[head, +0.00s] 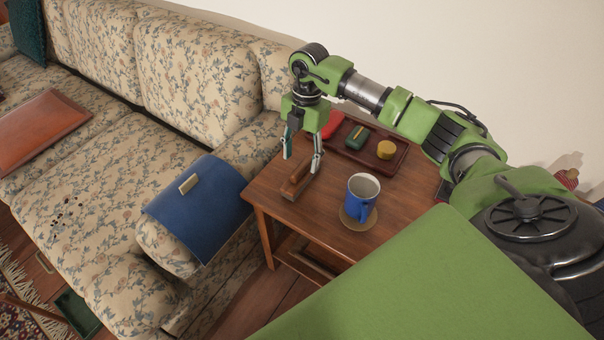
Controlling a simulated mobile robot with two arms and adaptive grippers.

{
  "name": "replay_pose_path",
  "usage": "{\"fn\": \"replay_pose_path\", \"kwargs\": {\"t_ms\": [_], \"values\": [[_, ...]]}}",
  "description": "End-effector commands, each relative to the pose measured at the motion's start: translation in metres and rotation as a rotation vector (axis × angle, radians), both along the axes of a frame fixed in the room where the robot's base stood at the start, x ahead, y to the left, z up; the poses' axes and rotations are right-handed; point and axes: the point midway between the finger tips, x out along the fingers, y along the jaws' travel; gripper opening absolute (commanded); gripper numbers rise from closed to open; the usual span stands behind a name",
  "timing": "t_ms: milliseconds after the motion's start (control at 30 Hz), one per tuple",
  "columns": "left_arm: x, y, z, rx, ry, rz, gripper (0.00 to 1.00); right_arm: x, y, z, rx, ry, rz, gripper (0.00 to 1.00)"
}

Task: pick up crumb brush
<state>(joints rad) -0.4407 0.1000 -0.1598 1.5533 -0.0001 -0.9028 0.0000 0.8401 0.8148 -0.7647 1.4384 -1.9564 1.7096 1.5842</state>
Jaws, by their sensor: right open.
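The crumb brush, a short brown wooden block with a darker lower edge (297,184), appears to lie on the wooden side table (325,244) near its left edge. My right gripper (302,164) points down over the brush with its two fingers spread. The fingertips are at or just above the far end of the brush; I cannot tell if they touch it. Nothing is held between them. My left gripper is out of view.
A blue mug (361,197) stands on a round coaster (345,217) right of the brush. Behind, a dark tray (352,158) holds a red item, a green item and a yellow round one. The floral sofa (190,70) stands left, with a blue cloth piece (205,215) over its arm.

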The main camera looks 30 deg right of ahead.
Motion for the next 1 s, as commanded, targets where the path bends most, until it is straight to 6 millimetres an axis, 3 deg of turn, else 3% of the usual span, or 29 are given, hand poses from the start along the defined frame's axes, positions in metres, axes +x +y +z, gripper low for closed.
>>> {"fn": "replay_pose_path", "kwargs": {"t_ms": [267,567,733,767,1000], "values": [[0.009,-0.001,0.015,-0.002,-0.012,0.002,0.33,-0.008,0.003,-0.041,0.002,0.003,0.001,0.50],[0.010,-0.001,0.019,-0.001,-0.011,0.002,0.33,-0.008,0.003,-0.046,0.001,0.000,0.001,0.50],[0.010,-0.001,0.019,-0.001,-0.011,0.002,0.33,-0.008,0.003,-0.046,0.001,0.000,0.001,0.11],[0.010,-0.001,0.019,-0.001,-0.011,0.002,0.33,-0.008,0.003,-0.046,0.001,0.000,0.001,0.07],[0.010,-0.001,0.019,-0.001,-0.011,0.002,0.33,-0.008,0.003,-0.046,0.001,0.000,0.001,0.07]]}}
